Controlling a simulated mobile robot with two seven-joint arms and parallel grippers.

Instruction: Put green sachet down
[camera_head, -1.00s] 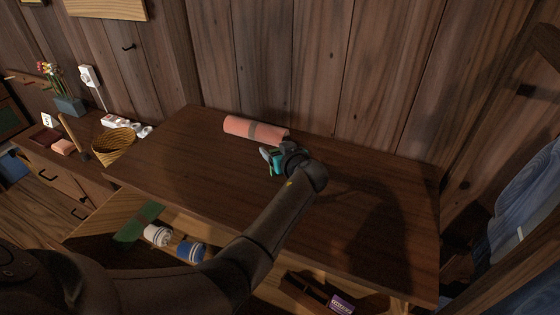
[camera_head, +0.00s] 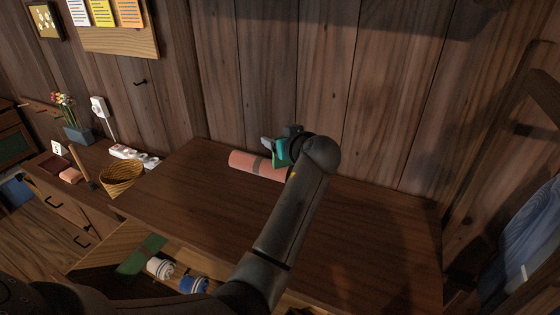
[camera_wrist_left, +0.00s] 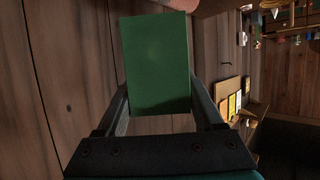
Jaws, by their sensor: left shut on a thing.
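The green sachet (camera_wrist_left: 157,62) is between the fingers of my left gripper in the left wrist view and looks like a flat green rectangle. In the head view my left gripper (camera_head: 279,148) is shut on the sachet (camera_head: 281,158), over the back of the dark wooden table near the plank wall. The gripper partly hides the right end of a pink roll (camera_head: 249,164) with a grey band. I cannot tell whether the sachet touches the roll. My right gripper is not in view.
The dark tabletop (camera_head: 200,205) is mostly clear. A wicker basket (camera_head: 121,178) stands on the cabinet to the left.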

